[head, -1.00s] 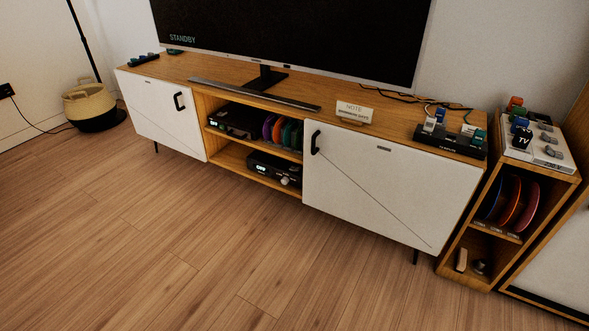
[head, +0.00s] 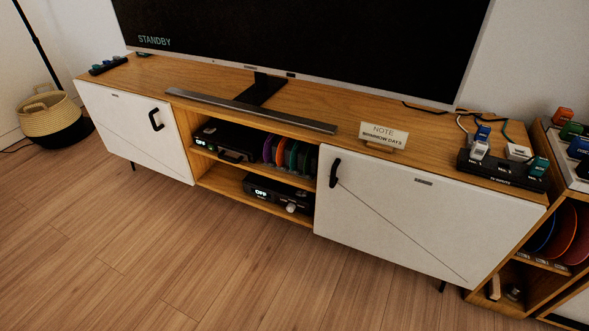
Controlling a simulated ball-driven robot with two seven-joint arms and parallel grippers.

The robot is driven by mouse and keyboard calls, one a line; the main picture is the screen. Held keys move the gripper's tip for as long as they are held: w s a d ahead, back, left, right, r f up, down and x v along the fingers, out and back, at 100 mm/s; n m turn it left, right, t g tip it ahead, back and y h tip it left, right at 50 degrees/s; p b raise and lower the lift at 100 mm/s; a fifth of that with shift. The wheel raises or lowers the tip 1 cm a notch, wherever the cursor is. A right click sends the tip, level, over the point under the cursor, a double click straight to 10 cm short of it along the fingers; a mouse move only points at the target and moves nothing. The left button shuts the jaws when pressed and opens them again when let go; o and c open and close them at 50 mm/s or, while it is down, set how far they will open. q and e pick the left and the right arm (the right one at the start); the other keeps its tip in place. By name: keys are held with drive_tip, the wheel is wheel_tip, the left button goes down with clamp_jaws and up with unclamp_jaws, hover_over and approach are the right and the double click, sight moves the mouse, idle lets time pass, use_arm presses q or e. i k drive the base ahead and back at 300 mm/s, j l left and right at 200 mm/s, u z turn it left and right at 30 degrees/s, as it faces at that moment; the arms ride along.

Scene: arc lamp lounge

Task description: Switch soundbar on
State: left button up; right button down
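The soundbar (head: 250,110) is a long, thin grey bar lying on top of the wooden TV cabinet (head: 210,78), in front of the TV's stand. I cannot make out a lit light or a button on it. The TV (head: 310,40) above it has a dark screen with the word STANDBY. A black power strip (head: 503,172) with several coloured plugs sits at the right end of the cabinet top. Neither of my grippers shows in the head view.
A NOTE card (head: 384,136) stands right of the soundbar. Two devices sit on the open shelves; the lower box (head: 277,194) reads OFF. White doors (head: 410,215) with black handles flank the shelves. A basket (head: 52,118) stands far left. The wooden floor (head: 150,255) in front is clear.

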sight(300, 193)
drive_tip(key=i+j+z, duration=0.15)
drive_tip(key=i+j, duration=0.5)
drive_tip(key=i+j+z, duration=0.1)
drive_tip(key=i+j, duration=0.55)
drive_tip(key=i+j+z, duration=0.15)
drive_tip(key=i+j, duration=0.45)
drive_tip(key=j, duration=0.25)
